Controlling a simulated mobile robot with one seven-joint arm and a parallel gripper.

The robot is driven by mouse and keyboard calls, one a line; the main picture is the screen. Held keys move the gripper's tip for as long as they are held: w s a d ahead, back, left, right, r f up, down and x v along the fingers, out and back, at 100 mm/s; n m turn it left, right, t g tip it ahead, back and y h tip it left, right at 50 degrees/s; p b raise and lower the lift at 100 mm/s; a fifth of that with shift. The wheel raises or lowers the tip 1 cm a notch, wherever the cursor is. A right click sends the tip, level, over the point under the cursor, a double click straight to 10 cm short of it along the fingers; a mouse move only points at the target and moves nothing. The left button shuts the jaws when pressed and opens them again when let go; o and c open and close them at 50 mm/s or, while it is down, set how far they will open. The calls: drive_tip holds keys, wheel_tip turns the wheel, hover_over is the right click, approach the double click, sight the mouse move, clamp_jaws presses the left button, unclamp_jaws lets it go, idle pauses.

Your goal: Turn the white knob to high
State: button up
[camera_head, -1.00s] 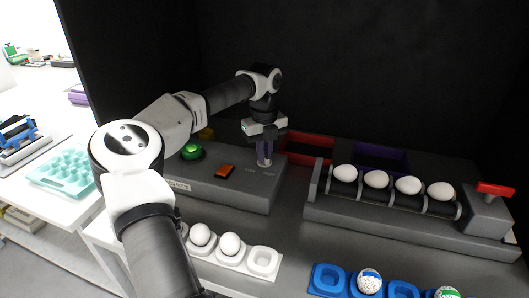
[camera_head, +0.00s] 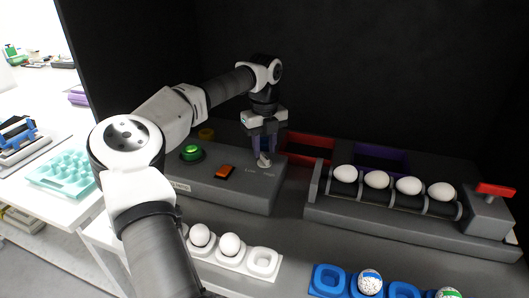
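The white knob (camera_head: 264,161) stands on top of the grey control box, just behind two small printed labels. Its lower end seems to lean toward the right label, but it is too small to be sure. My gripper (camera_head: 264,151) points down right above the knob. Its two purple fingers are spread with a gap between them, and the knob shows below and between the tips. The fingers look open; whether one still touches the knob cannot be told.
The control box (camera_head: 225,191) also bears a green button (camera_head: 191,153) and an orange switch (camera_head: 225,171). A red bin (camera_head: 308,142) and an egg roller rack (camera_head: 400,224) stand to the right. A white egg tray (camera_head: 263,262) and a blue one (camera_head: 328,279) lie in front.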

sight(265, 156)
wheel_tip(265, 156, up, 12)
drive_tip(key=shift+f+b, duration=0.15)
drive_tip(key=shift+b, duration=0.2)
